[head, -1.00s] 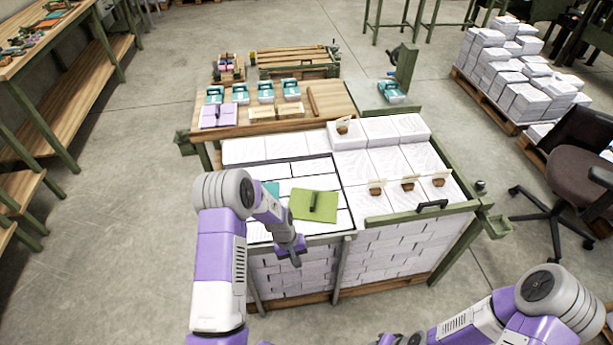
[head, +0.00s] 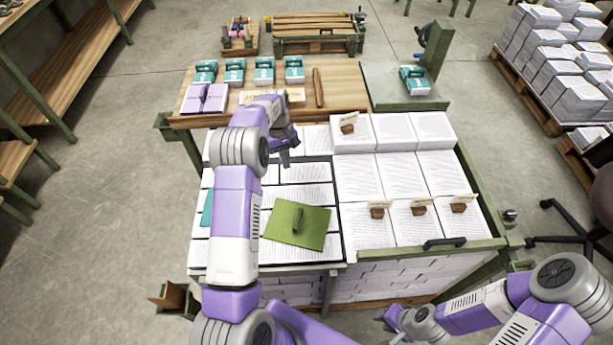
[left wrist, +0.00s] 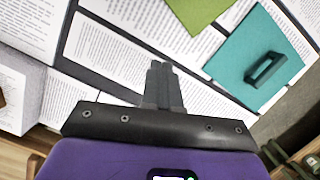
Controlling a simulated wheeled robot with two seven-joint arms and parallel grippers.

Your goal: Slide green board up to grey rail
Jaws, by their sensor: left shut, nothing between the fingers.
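The green board (head: 313,232), olive with an upright handle (head: 298,219), lies on the printed paper stacks in the front left section of the bench. Its edge shows at the top of the left wrist view (left wrist: 193,12). My left gripper (head: 286,158) is shut and empty, beyond the board over the rear of the stacks; its fingers (left wrist: 162,82) are together in the left wrist view. A grey strip (head: 275,268) runs along the front edge of this section; I cannot tell whether it is the grey rail. My right gripper (head: 384,317) is low at the front, its fingers unclear.
Taller paper stacks (head: 380,180) stand to the right. A wooden table (head: 345,88) with teal packs is behind.

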